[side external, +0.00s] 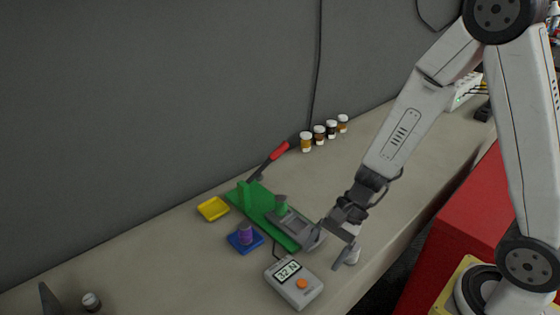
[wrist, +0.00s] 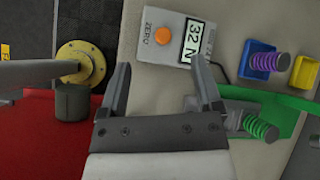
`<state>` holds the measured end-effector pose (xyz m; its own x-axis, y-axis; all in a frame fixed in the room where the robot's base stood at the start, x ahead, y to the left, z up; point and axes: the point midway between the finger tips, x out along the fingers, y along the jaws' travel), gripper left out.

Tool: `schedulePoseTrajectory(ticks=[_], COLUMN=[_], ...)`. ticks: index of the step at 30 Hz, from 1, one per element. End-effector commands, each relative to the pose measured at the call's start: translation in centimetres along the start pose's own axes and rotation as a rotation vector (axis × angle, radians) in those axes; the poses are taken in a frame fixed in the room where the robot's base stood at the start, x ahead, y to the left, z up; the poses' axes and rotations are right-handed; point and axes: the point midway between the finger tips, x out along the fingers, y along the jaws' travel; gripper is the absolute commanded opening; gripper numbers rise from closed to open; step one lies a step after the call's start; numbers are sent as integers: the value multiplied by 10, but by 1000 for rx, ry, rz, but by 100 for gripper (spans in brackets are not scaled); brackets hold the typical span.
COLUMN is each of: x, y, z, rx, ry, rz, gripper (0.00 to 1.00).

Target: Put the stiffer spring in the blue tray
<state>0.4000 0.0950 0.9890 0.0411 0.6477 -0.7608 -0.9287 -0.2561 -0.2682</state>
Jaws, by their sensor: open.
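A purple spring (side external: 245,231) stands in the blue tray (side external: 236,246); the wrist view also shows the spring (wrist: 265,62) and blue tray (wrist: 245,70). A green spring (side external: 282,205) sits at the grey block of the green tester (side external: 258,201); it shows coiled in the wrist view (wrist: 261,128). The tester has a red-handled lever (side external: 278,151). The readout box (side external: 294,283) shows 32 N. My gripper (side external: 331,252) is open and empty, low beside the tester's near end, apart from both springs. In the wrist view its fingers (wrist: 160,65) are spread with only bench and box edge between.
An empty-looking yellow tray (side external: 213,208) lies beside the blue tray. Several small jars (side external: 319,133) stand along the wall. A small dark-and-white cylinder (side external: 91,301) is at the lower left. A red cabinet (side external: 455,215) stands at the right.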

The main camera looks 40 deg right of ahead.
Motion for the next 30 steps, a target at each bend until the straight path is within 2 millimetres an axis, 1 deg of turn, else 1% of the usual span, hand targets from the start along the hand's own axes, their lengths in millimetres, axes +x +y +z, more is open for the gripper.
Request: schedulePoseTrajectory(ticks=[3, 6, 12, 16, 21, 24, 27, 30], x=[-10, -19, -40, -56, -76, -85, -91, -94], y=[14, 23, 34, 35, 30, 26, 22, 20], z=[-2, -6, -18, -26, -34, -37, -38, -38], rx=[-160, -296, -573, -756, -990, -1099, -1177, -1220], ry=[74, 137, 270, 359, 472, 524, 559, 577], rz=[87, 156, 281, 353, 433, 467, 491, 505], gripper=[83, 83, 83, 83, 83, 83, 83, 83])
